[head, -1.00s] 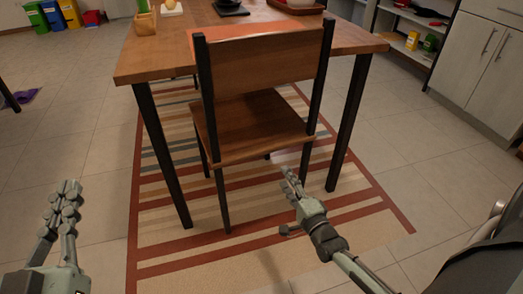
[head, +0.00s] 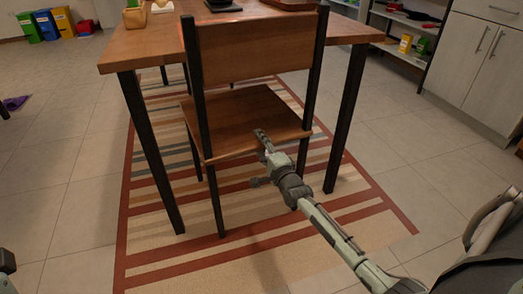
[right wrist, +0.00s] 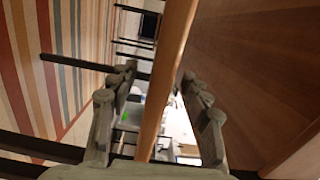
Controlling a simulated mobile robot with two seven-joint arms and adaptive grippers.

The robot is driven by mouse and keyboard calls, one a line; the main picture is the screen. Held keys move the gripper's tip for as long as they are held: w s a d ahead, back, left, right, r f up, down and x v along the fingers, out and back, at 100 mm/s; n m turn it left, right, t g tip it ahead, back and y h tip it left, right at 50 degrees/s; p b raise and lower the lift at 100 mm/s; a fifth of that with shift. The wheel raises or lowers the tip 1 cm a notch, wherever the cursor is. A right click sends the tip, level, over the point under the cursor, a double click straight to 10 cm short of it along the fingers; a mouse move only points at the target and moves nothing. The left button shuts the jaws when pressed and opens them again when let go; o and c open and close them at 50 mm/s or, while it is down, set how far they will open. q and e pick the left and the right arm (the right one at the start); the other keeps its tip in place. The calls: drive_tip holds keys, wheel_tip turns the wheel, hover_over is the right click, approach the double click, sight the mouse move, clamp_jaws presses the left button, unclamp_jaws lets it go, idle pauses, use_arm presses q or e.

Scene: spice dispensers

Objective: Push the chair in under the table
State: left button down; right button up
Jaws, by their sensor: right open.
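The wooden chair (head: 255,52) with black metal posts stands at the near side of the wooden table (head: 128,52). Its backrest faces me, and its seat (head: 235,118) extends toward the table. My right gripper (head: 264,145) is at the near edge of the seat, between the back posts. In the right wrist view, its fingers (right wrist: 160,108) are spread, with a wooden edge of the chair (right wrist: 170,70) passing between them. I cannot tell whether they touch it. Only a sliver of my left arm shows at the left edge; its fingers are out of view.
A striped rug (head: 180,258) lies under the chair and table. Table legs (head: 348,120) stand on either side of the chair. Cabinets (head: 485,60) and a shelf (head: 405,45) are at the right. Tiled floor is open at left.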

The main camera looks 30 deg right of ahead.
drive_tip(key=shift+w, duration=0.15)
clamp_jaws()
idle(0.4)
